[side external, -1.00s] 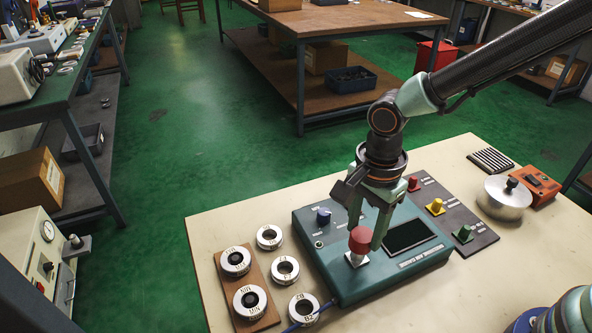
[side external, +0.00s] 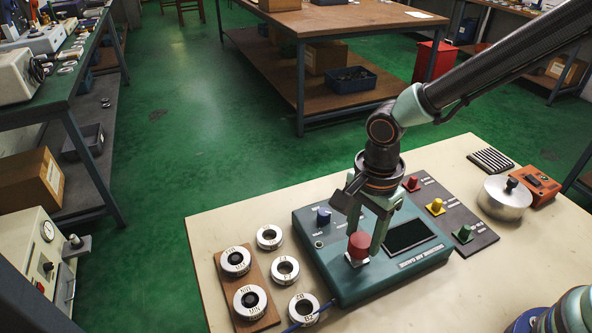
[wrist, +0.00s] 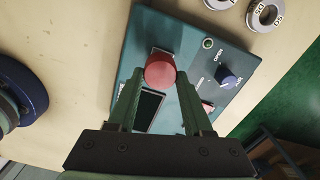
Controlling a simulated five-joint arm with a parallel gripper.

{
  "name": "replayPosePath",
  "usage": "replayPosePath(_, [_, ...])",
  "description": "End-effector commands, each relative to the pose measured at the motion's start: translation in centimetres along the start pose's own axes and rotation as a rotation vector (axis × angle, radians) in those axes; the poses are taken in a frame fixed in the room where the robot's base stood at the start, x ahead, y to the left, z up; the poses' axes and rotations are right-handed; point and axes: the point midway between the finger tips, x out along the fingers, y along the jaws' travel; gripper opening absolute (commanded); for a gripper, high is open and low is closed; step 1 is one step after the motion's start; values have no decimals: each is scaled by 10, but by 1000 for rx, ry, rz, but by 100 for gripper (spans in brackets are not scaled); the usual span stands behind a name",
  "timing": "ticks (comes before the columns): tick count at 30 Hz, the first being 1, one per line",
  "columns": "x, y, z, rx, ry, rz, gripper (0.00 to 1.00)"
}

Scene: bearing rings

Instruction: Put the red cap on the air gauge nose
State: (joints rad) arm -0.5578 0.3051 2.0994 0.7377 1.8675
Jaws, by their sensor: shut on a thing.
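The red cap (side external: 358,245) is between the fingers of my gripper (side external: 364,241), which is shut on it. It sits directly over the pale metal nose (side external: 355,261) at the front of the teal air gauge (side external: 352,288). The cap's lower edge appears to meet the nose, but I cannot tell whether it is fully seated. In the wrist view the cap (wrist: 160,70) shows between the two fingertips, with part of the nose's pale edge behind it. The cap hides most of the nose.
A dark strip (side external: 478,240) right of the gauge carries red (side external: 413,183), yellow (side external: 436,206) and green (side external: 464,233) pieces. Several metal rings (side external: 270,237) lie left, two on a brown board (side external: 266,314). A metal dish (side external: 503,198) stands right. The bench front is mostly clear.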

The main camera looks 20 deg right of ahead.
Motion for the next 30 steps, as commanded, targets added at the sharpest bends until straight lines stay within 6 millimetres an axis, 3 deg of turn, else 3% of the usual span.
replayPosePath(30, [8,0,0,0,0,0,0])
